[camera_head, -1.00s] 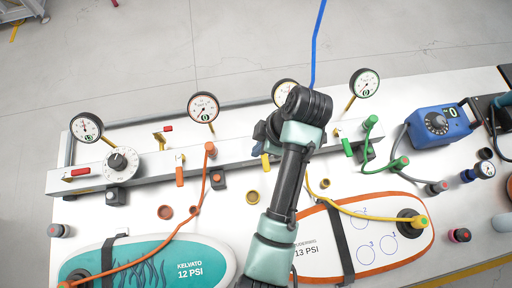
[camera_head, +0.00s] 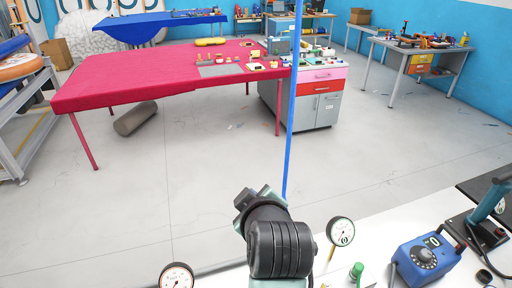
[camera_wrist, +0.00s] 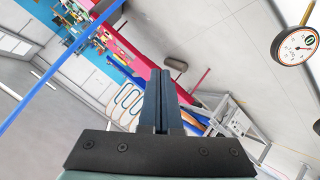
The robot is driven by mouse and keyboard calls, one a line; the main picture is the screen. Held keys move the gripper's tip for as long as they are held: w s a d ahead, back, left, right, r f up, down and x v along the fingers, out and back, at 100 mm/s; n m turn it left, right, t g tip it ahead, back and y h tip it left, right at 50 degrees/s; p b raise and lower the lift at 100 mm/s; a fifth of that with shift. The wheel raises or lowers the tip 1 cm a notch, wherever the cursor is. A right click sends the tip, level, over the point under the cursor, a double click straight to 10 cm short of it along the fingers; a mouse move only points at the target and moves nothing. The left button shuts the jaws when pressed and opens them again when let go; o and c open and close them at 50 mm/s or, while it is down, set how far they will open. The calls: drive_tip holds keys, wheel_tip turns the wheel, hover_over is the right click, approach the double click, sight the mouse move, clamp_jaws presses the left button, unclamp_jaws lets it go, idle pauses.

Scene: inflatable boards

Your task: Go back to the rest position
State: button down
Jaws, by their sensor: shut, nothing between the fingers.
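My gripper (camera_wrist: 161,100) shows in the wrist view with its two fingers pressed together and nothing between them. It points out over the room, away from the white bench. In the head view my arm rises from the bottom edge above the white bench top (camera_head: 345,262), and its dark wrist end stands near the bench's far edge. The fingers are hidden in the head view. My gripper touches nothing that I can see.
Gauges (camera_head: 341,231) (camera_head: 177,276) and a blue pump box (camera_head: 426,258) stand on the bench. A pink-red table (camera_head: 150,75) and a grey drawer cabinet (camera_head: 315,108) stand beyond open floor.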

wheel_tip(320, 180, up, 14)
drive_tip(key=m+t, duration=0.3)
drive_tip(key=t, duration=0.2)
drive_tip(key=s+r+m+t+h+b, duration=0.1)
drive_tip(key=s+r+m+t, duration=0.2)
drive_tip(key=r, duration=0.9)
drive_tip(key=s+r+m+t+h+b, duration=0.1)
drive_tip(key=s+r+m+t, duration=0.3)
drive_tip(key=s+r+t, duration=0.4)
drive_tip(key=s+d+r, duration=0.1)
drive_tip(key=s+r, duration=0.3)
drive_tip(key=r, duration=0.1)
drive_tip(key=shift+s, duration=0.1)
